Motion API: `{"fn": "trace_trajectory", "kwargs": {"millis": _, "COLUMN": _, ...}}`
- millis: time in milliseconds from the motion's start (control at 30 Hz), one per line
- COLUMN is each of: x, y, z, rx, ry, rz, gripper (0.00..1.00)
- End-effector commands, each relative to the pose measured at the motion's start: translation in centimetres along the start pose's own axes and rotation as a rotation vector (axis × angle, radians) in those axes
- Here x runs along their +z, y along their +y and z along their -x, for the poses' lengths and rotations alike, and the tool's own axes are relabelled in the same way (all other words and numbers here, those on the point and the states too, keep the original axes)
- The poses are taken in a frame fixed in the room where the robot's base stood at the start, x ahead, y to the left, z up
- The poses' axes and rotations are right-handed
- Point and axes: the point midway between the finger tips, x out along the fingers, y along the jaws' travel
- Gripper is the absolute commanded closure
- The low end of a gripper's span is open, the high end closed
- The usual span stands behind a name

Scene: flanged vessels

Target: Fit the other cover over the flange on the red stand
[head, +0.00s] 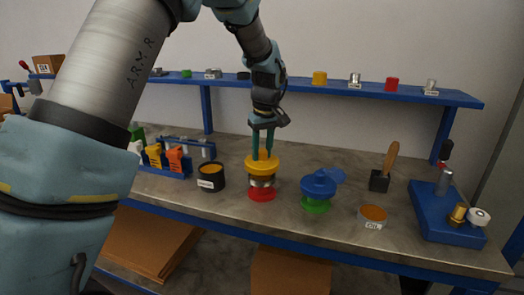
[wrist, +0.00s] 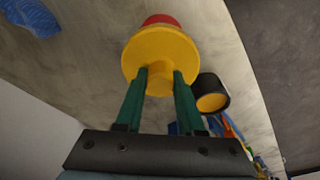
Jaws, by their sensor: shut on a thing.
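My gripper (head: 262,152) points down over the red stand (head: 262,195) and is shut on the top of a yellow cover (head: 262,168). The cover is right above the silver vessel (head: 262,182) on that stand. It looks level and in line with the vessel; I cannot tell whether it rests fully on the flange, which is hidden. In the wrist view the green fingers (wrist: 158,80) grip the hub of the yellow cover (wrist: 150,45), with the red stand (wrist: 161,19) behind it. A blue cover (head: 319,184) sits on the green stand (head: 316,206) to the right.
A black tin (head: 210,178) stands close on the left, beyond it a blue rack (head: 170,165) with coloured clips. A low tin (head: 373,215), a brush (head: 384,170) and a blue fixture (head: 445,212) are on the right. A blue shelf (head: 225,80) runs behind.

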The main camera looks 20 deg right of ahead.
Motion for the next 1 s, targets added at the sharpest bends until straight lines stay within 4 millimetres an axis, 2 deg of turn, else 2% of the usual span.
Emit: {"fn": "trace_trajectory", "kwargs": {"millis": 1000, "x": 0.3, "y": 0.0, "z": -2.3, "rx": 0.0, "ry": 0.0, "rz": 0.0, "gripper": 1.0}}
